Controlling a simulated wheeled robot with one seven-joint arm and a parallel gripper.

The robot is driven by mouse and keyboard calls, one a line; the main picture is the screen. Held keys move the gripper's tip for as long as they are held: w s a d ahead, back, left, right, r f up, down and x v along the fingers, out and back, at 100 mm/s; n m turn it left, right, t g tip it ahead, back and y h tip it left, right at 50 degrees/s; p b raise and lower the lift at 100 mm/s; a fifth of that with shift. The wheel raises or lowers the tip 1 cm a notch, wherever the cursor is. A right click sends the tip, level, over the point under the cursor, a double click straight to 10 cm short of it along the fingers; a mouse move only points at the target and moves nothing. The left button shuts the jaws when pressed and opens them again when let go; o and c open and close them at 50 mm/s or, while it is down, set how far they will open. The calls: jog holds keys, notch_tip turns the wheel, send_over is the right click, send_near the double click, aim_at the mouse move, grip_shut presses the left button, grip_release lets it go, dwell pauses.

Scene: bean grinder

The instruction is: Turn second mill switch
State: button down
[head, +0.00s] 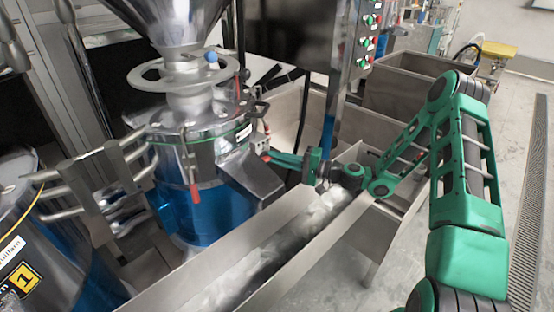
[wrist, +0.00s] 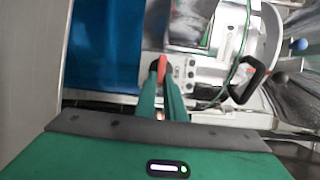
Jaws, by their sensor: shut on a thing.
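The mill (head: 205,200) has a blue lower body and a steel top with a funnel above. It stands left of centre in the head view, and its blue side (wrist: 105,45) fills the upper left of the wrist view. My gripper (head: 268,158) reaches in from the right to the mill's right side. In the wrist view my green fingers (wrist: 161,76) are close together around a small red switch handle (wrist: 162,68). The fingers hide part of the switch, so its exact setting cannot be told.
Another blue mill with a yellow "1" label (head: 22,278) stands at the lower left. A steel trough (head: 330,215) runs below my arm. A control panel with red and green buttons (head: 368,35) stands behind. A black loop handle (wrist: 245,82) is right of my fingers.

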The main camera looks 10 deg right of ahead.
jog(key=c, duration=1.8)
grip_release()
jog(key=shift+w, duration=0.25)
jog(key=shift+c, duration=0.2)
jog(key=shift+s, duration=0.1)
jog(key=v, duration=1)
jog(key=shift+s+d+f, duration=0.15)
jog(key=shift+d+f, duration=0.05)
jog(key=shift+d, duration=0.1)
